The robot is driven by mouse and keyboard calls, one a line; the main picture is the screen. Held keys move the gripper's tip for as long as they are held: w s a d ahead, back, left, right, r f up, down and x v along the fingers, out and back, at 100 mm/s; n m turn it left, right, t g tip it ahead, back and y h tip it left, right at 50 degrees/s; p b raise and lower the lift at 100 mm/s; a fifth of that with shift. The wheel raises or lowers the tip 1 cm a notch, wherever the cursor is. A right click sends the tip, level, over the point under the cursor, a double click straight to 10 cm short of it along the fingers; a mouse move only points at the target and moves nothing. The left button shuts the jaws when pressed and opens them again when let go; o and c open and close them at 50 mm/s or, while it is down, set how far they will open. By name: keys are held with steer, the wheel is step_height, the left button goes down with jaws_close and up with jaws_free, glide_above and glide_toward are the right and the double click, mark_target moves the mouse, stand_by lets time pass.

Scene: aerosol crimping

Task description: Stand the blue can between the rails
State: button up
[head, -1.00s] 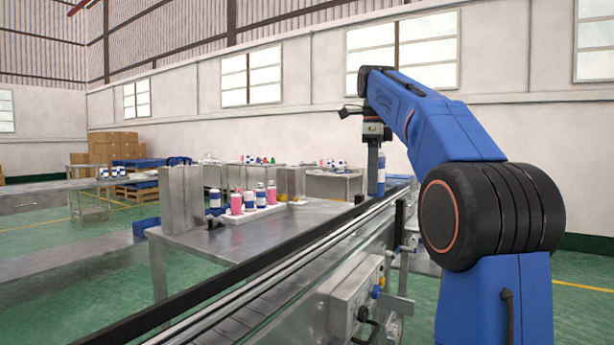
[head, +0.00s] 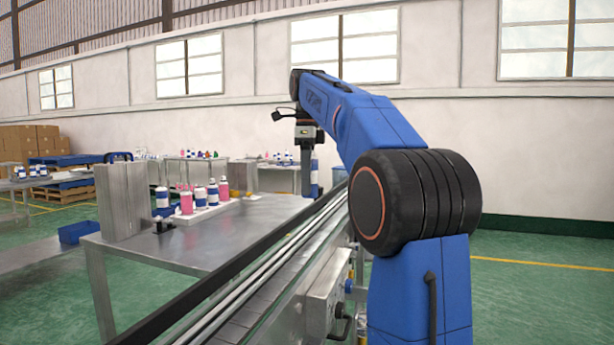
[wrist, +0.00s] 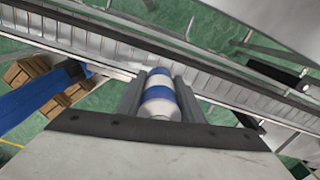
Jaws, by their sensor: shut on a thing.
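My gripper (head: 306,165) hangs from my arm over the far part of the conveyor in the head view. In the wrist view my gripper (wrist: 160,78) is shut on the blue can (wrist: 159,93), which has blue and white bands and sits between the two grey fingers. A sliver of the can (head: 314,176) shows beside the fingers in the head view. In the wrist view the conveyor (wrist: 100,42) passes beneath the can. The can's far end and its height above the belt are unclear.
A steel table (head: 240,225) left of the conveyor holds a white tray (head: 205,213) with pink and blue-white containers, and a metal box (head: 122,200). A control box (head: 325,310) juts from the conveyor's near side. Green floor (head: 530,300) is open to the right.

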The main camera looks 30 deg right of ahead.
steer(key=shift+f, duration=5.55)
steer(key=shift+a+f, duration=0.1)
steer(key=shift+f, duration=0.4)
steer(key=o, duration=1.1)
steer(key=shift+o, duration=0.2)
steer(key=shift+r, duration=0.1)
